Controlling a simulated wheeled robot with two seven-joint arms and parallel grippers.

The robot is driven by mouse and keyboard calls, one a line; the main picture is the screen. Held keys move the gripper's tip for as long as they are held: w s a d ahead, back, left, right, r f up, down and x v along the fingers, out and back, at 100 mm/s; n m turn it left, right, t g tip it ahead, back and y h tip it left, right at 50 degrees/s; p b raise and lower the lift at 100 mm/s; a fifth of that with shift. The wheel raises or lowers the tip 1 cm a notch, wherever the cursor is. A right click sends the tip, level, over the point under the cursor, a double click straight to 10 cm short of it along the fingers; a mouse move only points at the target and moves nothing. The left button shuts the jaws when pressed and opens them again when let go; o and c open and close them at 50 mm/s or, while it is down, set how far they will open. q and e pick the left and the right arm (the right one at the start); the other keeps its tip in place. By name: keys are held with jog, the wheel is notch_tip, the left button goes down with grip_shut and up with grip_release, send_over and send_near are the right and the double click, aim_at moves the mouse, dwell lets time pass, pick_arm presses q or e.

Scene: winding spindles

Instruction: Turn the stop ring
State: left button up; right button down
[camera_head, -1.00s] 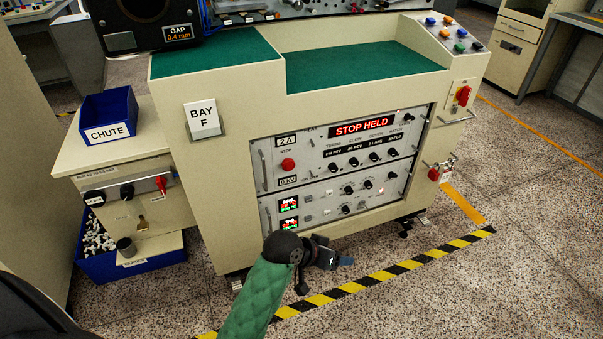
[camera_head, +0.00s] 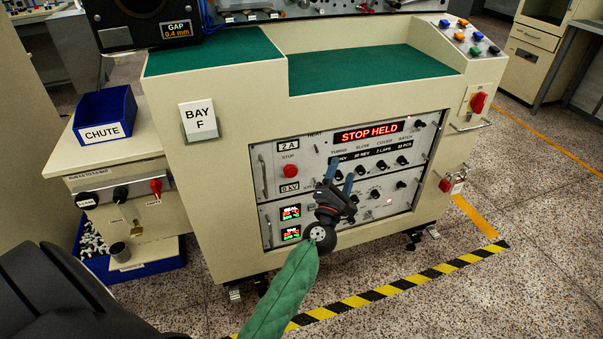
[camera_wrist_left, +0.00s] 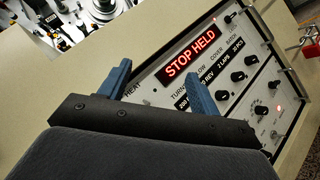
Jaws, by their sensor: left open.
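A round red control (camera_head: 291,171) marked STOP sits at the upper left of the machine's white front panel. I cannot tell whether a separate ring surrounds it. The red display (camera_head: 369,132) reads STOP HELD; it also shows in the left wrist view (camera_wrist_left: 190,57). My left gripper (camera_head: 341,174) is open, with its blue fingers apart and nothing between them. It is in front of the panel, to the right of the STOP control, and overlaps some knobs and labels. In the left wrist view, its fingers (camera_wrist_left: 158,74) frame the display's left part, and the STOP control is hidden.
Several black knobs (camera_head: 376,194) line the panel. A red rotary switch (camera_head: 478,102) and a handle rail are on the machine's right side. A blue CHUTE bin (camera_head: 104,112) stands on a side cabinet at left.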

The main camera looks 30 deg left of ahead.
pick_arm(q)
jog(key=a+f+n+g+y, duration=0.5)
jog(key=a+n+y, duration=0.2)
jog(key=n, duration=0.3)
jog(key=n+g+y, duration=0.3)
jog(key=n+g, duration=0.2)
jog(key=n, duration=0.2)
send_near(292, 172)
jog(key=a, duration=0.1)
jog(key=shift+w+d+x, duration=0.1)
jog(key=shift+x, duration=2.05)
jog(key=shift+w+d+x, duration=0.1)
jog(key=shift+w+x, duration=0.05)
jog(key=shift+x, duration=1.95)
pick_arm(e)
jog(key=shift+w+a+r+m+t+y, duration=0.1)
jog(key=shift+w+r+t, duration=0.1)
jog(key=shift+w+t, duration=0.45)
jog(key=shift+w+a+r+m+t+y, duration=0.1)
jog(key=shift+w+r+t, duration=0.1)
jog(key=shift+w+t, duration=0.35)
jog(key=shift+w+r+m+t+y, duration=0.15)
jog(key=shift+w+t, duration=0.25)
jog(key=shift+w, duration=0.45)
pick_arm(q)
jog(key=shift+f, duration=0.2)
jog(key=c, duration=1)
pick_arm(e)
jog(key=shift+r, duration=0.1)
